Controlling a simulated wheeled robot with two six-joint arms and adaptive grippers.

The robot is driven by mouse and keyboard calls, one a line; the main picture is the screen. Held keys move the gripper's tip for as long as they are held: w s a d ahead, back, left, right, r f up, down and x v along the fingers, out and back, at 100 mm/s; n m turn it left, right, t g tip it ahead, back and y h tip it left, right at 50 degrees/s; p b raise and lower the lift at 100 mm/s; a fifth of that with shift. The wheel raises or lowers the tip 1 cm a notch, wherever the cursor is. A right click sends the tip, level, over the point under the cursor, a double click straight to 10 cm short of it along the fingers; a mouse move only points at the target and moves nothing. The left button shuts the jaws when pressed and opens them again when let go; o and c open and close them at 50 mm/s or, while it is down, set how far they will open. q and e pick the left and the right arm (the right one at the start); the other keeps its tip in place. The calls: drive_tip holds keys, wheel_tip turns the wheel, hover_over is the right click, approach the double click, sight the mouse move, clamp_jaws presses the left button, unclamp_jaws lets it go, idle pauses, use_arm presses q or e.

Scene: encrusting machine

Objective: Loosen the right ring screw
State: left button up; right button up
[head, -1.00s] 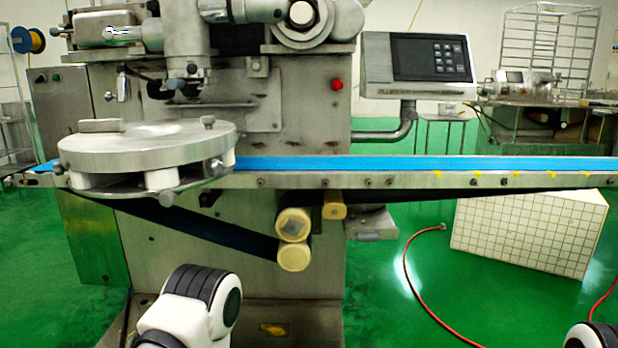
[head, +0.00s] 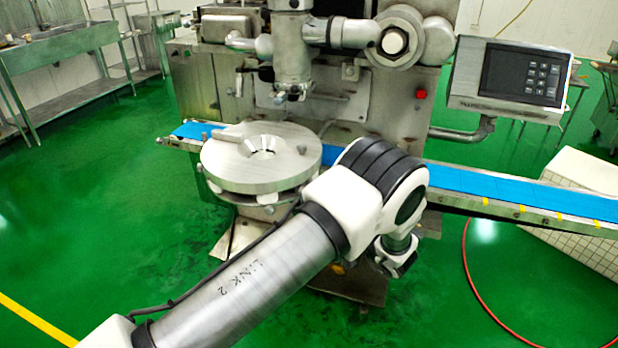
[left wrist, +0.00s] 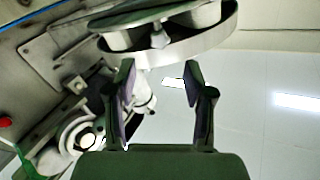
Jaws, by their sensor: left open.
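The round metal disc assembly (head: 228,172) stands at the blue conveyor belt, its lower right edge partly hidden by my left arm. Small knob-like screws show on it: one on the top right (head: 301,150) and one low at the front (head: 269,209). I cannot tell which is the right ring screw. In the left wrist view the assembly's pale rim (left wrist: 205,42) is at the top, with a knobbed screw (left wrist: 159,38) below the disc. My left gripper (left wrist: 166,76) is open and empty, its fingertips apart from that screw. My right gripper is out of view.
The encrusting machine's vertical head (head: 293,65) hangs over the disc. The blue conveyor belt (head: 480,184) runs off to the right. A control panel (head: 512,78) sits at the upper right, and a red hose (head: 468,270) lies on the green floor.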

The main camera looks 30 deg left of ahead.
sight(303, 190)
use_arm(q)
drive_tip(key=x, duration=0.6)
drive_tip(key=shift+a+f+p, duration=0.2)
drive_tip(key=shift+a+p, duration=0.1)
drive_tip(key=shift+p, duration=0.1)
clamp_jaws()
